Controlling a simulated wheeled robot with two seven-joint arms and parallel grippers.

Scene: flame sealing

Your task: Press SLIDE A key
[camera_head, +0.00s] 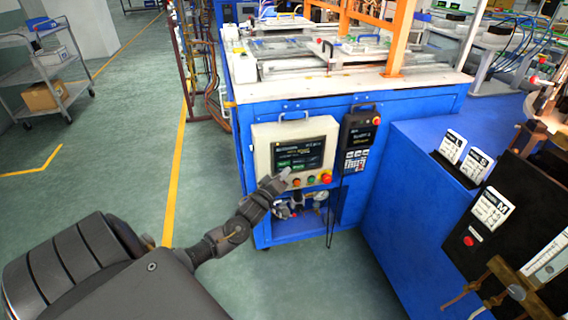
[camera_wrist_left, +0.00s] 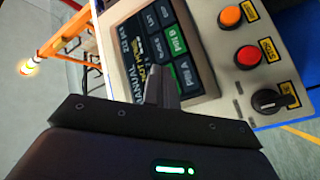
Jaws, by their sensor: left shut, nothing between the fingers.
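The touch screen (camera_head: 300,150) sits in a pale control panel on the front of the blue machine. It shows a dark page with green keys along its lower part. My left gripper (camera_head: 284,178) is shut and empty, with its tips at the screen's lower left edge. In the left wrist view, the shut fingertips (camera_wrist_left: 156,78) overlap the screen (camera_wrist_left: 135,38), beside the green keys (camera_wrist_left: 180,44). I cannot tell whether they touch the glass. The lettering is too blurred to pick out SLIDE A with certainty. My right gripper is out of view.
Below the screen is a row of buttons, with a red one (camera_head: 326,178) at the right end. The wrist view shows an orange button (camera_wrist_left: 230,16), a red button (camera_wrist_left: 249,56) and a black knob (camera_wrist_left: 267,100) close by. A handheld controller (camera_head: 358,137) hangs to the right.

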